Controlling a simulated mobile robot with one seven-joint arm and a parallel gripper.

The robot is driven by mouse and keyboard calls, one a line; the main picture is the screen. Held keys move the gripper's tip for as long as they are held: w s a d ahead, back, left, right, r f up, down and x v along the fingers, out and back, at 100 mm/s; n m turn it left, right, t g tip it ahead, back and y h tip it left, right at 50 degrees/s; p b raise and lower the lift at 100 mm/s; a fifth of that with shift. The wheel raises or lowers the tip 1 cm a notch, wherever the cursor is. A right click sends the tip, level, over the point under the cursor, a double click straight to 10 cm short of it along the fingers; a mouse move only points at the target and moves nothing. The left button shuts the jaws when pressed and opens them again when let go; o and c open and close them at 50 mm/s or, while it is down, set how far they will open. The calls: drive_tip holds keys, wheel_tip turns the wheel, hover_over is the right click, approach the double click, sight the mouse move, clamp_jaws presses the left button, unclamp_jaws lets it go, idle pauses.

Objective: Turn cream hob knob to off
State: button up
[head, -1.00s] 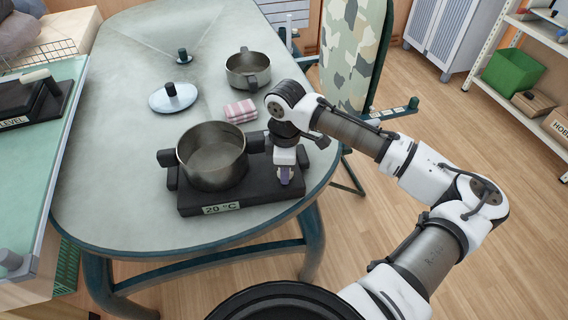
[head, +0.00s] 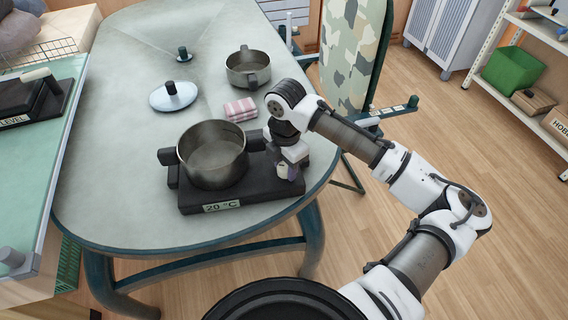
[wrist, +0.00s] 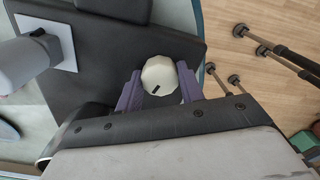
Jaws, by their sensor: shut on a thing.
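The cream hob knob (wrist: 159,76) sits on the black hob in the wrist view, with a dark mark on its face. My gripper (wrist: 160,90) has its two purple fingers on either side of the knob, shut on it. In the head view my gripper (head: 287,172) is low over the right end of the hob (head: 240,202) and hides the knob. A grey pot (head: 212,153) stands on the hob, left of my gripper. A label on the hob's front reads 20 °C.
A lidless second pot (head: 248,70), a pale lid (head: 173,97) and a folded pink cloth (head: 240,110) lie farther back on the grey table (head: 110,170). An ironing board (head: 355,60) stands behind. The table's left part is clear.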

sight(285, 165)
drive_tip(key=shift+f, duration=0.15)
drive_tip(key=n, duration=0.3)
drive_tip(key=shift+n+b, duration=0.3)
drive_tip(key=shift+n, duration=0.1)
drive_tip(key=n, duration=0.4)
drive_tip(key=shift+s+b, duration=0.1)
drive_tip(key=shift+b, duration=0.25)
drive_tip(key=o, duration=1)
drive_tip(key=shift+a+r+p, duration=0.1)
drive_tip(key=shift+r+p, duration=0.2)
drive_tip(key=shift+r, duration=0.05)
drive_tip(key=shift+r+p, duration=1.65)
drive_tip(key=shift+r, duration=0.55)
